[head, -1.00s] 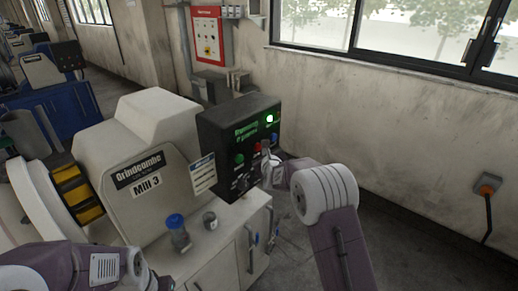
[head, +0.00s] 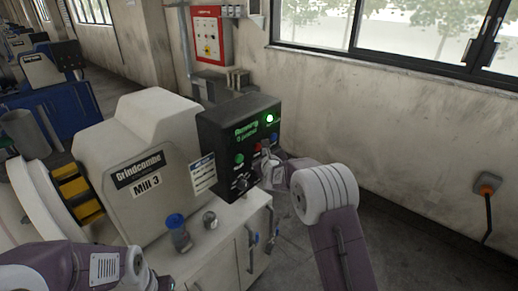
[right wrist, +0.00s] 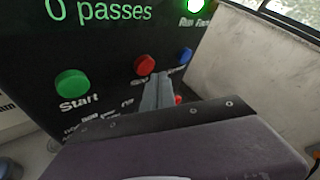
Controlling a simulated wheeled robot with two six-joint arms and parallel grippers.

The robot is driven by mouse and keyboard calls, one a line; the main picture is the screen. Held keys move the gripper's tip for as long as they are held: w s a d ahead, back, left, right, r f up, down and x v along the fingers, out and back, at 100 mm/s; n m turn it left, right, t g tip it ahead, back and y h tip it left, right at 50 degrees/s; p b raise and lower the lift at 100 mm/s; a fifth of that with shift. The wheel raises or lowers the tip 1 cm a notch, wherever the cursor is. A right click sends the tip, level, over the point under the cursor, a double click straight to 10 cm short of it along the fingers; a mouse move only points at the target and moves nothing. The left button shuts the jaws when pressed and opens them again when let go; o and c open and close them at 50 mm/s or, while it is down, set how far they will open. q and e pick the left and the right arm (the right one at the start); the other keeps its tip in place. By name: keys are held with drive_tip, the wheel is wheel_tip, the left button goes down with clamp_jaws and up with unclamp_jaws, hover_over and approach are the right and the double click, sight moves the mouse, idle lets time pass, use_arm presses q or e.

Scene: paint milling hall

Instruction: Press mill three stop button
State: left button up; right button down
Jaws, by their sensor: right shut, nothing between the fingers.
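The Mill 3 machine (head: 150,170) has a black control panel (head: 215,135) on its right side, with green "Running" text and a lit green lamp (head: 270,118). The right wrist view shows a red button (right wrist: 144,64) between a green Start button (right wrist: 72,83) and a blue button (right wrist: 186,54). The red button's label is partly covered by my fingers. My right gripper (right wrist: 161,80) is shut and empty, its tips just below and right of the red button in that view. I cannot tell whether they touch the panel.
A small red button (right wrist: 178,99) sits lower on the panel, partly behind my fingers. A red box (head: 209,37) hangs on the back wall. Floor to the right is clear.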

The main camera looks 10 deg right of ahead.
drive_tip(key=shift+a, duration=0.1)
idle(0.6)
drive_tip(key=shift+w+a, duration=0.2)
drive_tip(key=shift+w, duration=0.15)
drive_tip(key=shift+w+a, duration=0.25)
drive_tip(key=shift+w, duration=0.1)
idle(0.7)
drive_tip(key=s+d+b, duration=0.1)
drive_tip(key=b, duration=0.1)
drive_tip(key=shift+s+b, duration=0.2)
drive_tip(key=shift+b, duration=0.2)
idle(0.4)
